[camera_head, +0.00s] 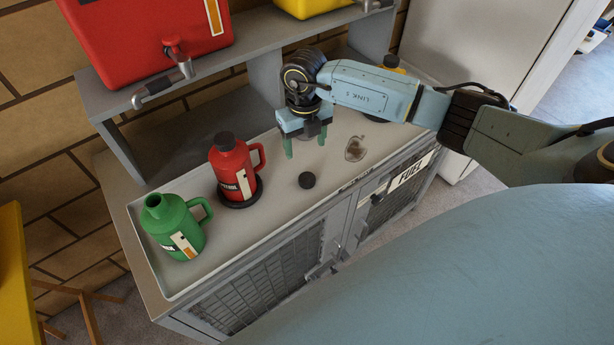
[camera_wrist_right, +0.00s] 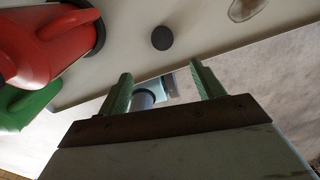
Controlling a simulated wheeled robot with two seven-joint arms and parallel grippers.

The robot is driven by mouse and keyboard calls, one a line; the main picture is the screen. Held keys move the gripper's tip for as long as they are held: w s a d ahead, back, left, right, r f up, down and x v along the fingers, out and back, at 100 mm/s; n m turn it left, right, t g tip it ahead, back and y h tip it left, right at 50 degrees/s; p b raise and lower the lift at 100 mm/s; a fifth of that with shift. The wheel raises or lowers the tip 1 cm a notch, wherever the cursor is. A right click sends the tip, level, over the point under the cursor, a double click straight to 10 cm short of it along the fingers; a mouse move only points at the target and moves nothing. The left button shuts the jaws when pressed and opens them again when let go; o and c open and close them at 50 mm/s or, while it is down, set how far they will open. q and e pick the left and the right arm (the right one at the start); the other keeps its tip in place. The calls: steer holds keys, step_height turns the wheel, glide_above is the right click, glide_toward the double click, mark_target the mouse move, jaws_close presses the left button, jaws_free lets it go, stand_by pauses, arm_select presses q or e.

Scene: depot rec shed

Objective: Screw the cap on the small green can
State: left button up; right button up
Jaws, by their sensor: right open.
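The small green can (camera_head: 175,228) stands upright at the left end of the cabinet top, its neck open with no cap on it. Part of it shows at the left edge of the right wrist view (camera_wrist_right: 28,106). A small black cap (camera_head: 307,180) lies on the tray by its front edge, right of the red can; it also shows in the right wrist view (camera_wrist_right: 162,38). My right gripper (camera_head: 305,152) is open and empty above the tray, behind the cap and apart from it. My left gripper is not in view.
A capped red can (camera_head: 232,168) stands on a dark round base between the green can and the cap. A stain or puddle (camera_head: 355,149) lies right of the cap. A shelf (camera_head: 230,62) above holds a large red container (camera_head: 140,40) and a yellow one (camera_head: 312,6).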

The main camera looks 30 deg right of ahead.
steer(key=b, duration=0.6)
glide_above(309, 179)
steer(key=a, duration=0.1)
step_height(309, 179, down, 8)
steer(key=shift+f, duration=0.1)
steer(key=shift+w+f+b, duration=0.1)
steer(key=shift+b, duration=0.25)
steer(key=shift+f+b, duration=0.35)
steer(key=shift+f, duration=0.05)
steer(key=f+b, duration=0.1)
steer(key=f, duration=0.1)
steer(key=f+b, duration=0.2)
steer(key=shift+d+b, duration=0.3)
steer(key=shift+d, duration=0.1)
steer(key=shift+d+f, duration=0.25)
steer(key=shift+f, duration=0.05)
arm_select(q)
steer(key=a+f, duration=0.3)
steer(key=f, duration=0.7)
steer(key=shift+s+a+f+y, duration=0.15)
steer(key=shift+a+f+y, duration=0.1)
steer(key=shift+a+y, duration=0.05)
arm_select(e)
steer(key=shift+a, duration=0.1)
